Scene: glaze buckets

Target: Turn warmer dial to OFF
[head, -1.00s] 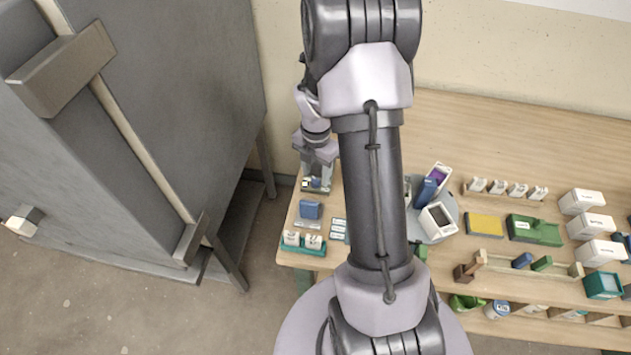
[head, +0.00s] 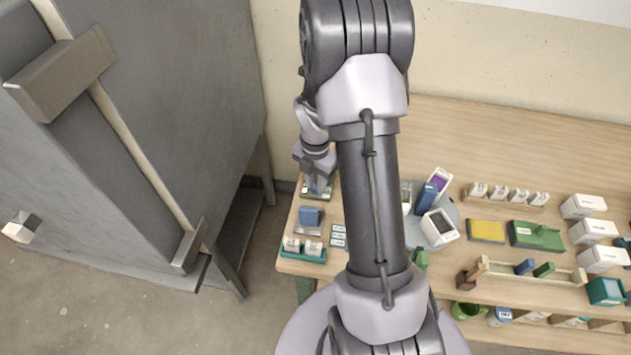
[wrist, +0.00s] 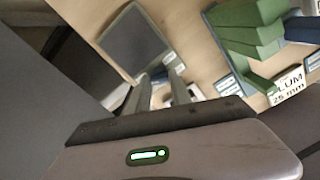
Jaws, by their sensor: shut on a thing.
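My gripper (head: 318,187) is at the left end of the bench, pointing down at a small grey device (head: 308,193), which I take for the warmer. In the wrist view the two fingers (wrist: 164,95) are close together, with a dark square plate with a pale rim (wrist: 135,42) beyond them. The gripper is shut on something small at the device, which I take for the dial. The fingers and gripper body hide it, so its pointer and the OFF mark cannot be read.
A blue block (head: 309,216) and a teal tray with white jars (head: 304,249) stand in front of the gripper. A round grey stand with boxes (head: 447,236) is right of my arm. A large grey cabinet (head: 150,130) stands left, across a floor gap.

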